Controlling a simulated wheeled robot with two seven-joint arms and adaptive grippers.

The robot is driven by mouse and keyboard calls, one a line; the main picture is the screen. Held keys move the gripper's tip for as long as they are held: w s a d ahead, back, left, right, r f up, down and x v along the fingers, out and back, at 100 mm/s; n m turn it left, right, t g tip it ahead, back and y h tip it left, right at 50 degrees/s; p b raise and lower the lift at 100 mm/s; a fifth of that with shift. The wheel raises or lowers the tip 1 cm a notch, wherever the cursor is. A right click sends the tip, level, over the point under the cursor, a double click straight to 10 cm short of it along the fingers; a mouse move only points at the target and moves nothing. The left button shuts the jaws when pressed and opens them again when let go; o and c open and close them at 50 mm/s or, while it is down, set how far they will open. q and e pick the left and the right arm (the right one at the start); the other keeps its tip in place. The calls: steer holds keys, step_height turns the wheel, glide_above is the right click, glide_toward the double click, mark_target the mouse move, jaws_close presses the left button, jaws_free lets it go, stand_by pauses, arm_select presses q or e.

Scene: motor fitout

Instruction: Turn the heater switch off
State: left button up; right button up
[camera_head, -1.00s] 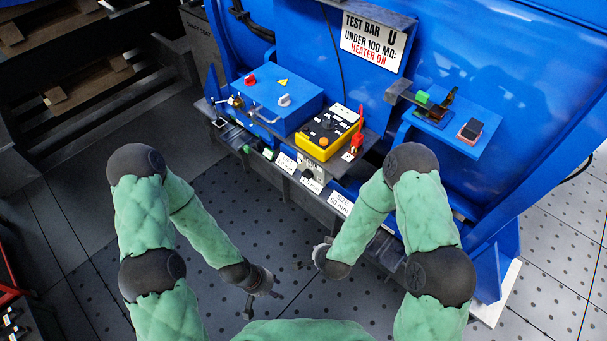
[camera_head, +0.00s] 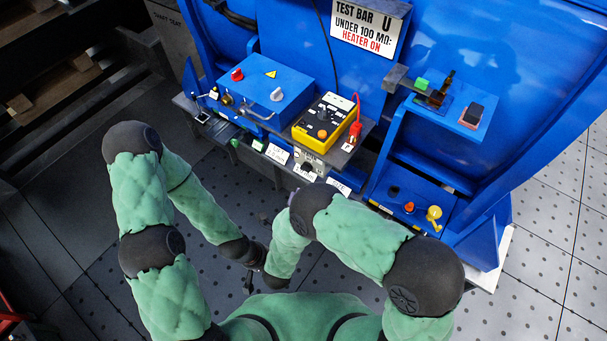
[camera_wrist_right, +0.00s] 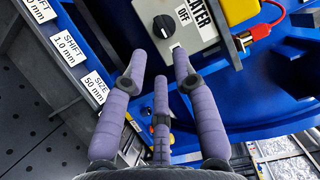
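The heater switch, a black round knob (camera_wrist_right: 163,26) on a light grey plate marked HEATER and OFF, is at the top of the right wrist view. A pale mark shows at its lower edge; its setting is unclear. In the head view the small grey heater box (camera_head: 309,162) is on the bench front below the yellow meter. My right gripper (camera_wrist_right: 159,60) has its purple fingers spread and empty, just short of the knob. In the head view my right arm mostly hides it. My left gripper (camera_head: 250,280) hangs low, far from the bench, its fingers too small to read.
The yellow meter (camera_head: 325,122) with a red lead and a blue box (camera_head: 265,97) stand on the bench above. White size labels (camera_wrist_right: 97,86) line the bench front. A lower blue panel (camera_head: 385,190) with red and yellow knobs is at right. Open floor lies in front.

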mark_target(306, 169)
steer(key=b+x, duration=0.2)
steer(key=x, duration=0.7)
steer(key=shift+b, duration=0.35)
jaws_close()
